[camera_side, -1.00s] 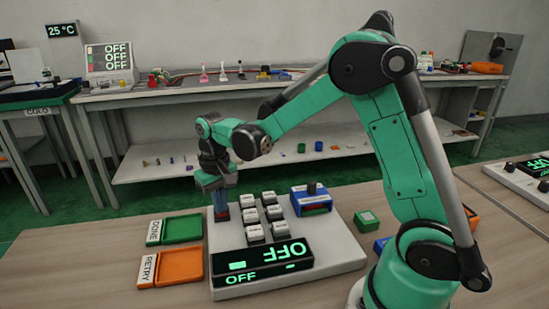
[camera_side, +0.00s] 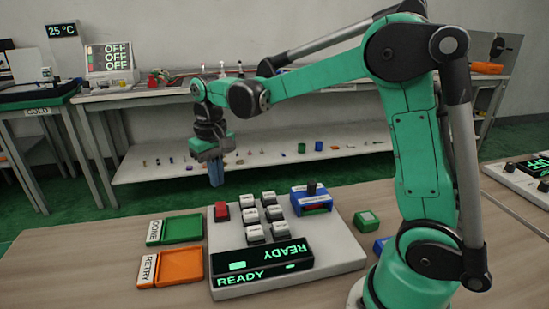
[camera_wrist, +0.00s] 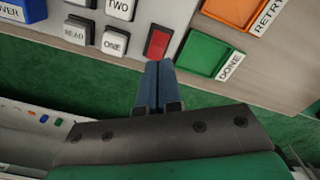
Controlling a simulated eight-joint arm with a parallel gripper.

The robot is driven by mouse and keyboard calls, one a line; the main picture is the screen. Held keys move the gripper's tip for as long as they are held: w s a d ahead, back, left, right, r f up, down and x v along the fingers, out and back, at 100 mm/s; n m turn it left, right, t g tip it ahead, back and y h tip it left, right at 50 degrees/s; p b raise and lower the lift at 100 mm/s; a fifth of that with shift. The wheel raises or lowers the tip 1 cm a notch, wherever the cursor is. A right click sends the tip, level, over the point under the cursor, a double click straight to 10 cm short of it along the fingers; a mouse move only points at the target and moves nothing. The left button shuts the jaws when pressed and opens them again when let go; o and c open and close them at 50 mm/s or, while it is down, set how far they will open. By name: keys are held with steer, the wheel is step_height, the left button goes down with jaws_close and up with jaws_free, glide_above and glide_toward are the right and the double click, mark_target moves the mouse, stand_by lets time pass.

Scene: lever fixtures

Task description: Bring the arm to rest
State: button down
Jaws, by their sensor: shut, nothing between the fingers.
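My gripper (camera_side: 216,173) hangs in the air, pointing down, with its blue fingers shut and nothing between them. In the side view it is above and beyond the back edge of the button panel (camera_side: 340,250). The red button (camera_side: 221,211) is uncovered at the panel's back left corner. In the wrist view the closed fingers (camera_wrist: 154,75) point toward the red button (camera_wrist: 157,42), apart from it as the side view shows. The panel's display (camera_side: 262,262) reads READY.
A green DONE tray (camera_side: 182,229) and an orange RETRY tray (camera_side: 179,266) lie left of the panel. White keys (camera_side: 273,213) and a blue lever box (camera_side: 312,200) stand on the panel. A small green block (camera_side: 367,220) sits to its right. A shelved bench (camera_side: 160,95) stands behind.

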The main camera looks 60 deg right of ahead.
steer(key=shift+r, duration=0.15)
steer(key=shift+s+r, duration=0.1)
steer(key=s+a+r+n+t, duration=0.1)
steer(key=s+a+n+t, duration=0.2)
steer(key=s+t, duration=0.4)
steer(key=shift+s+a+r, duration=0.25)
steer(key=shift+s+a, duration=0.05)
steer(key=shift+s, duration=1.2)
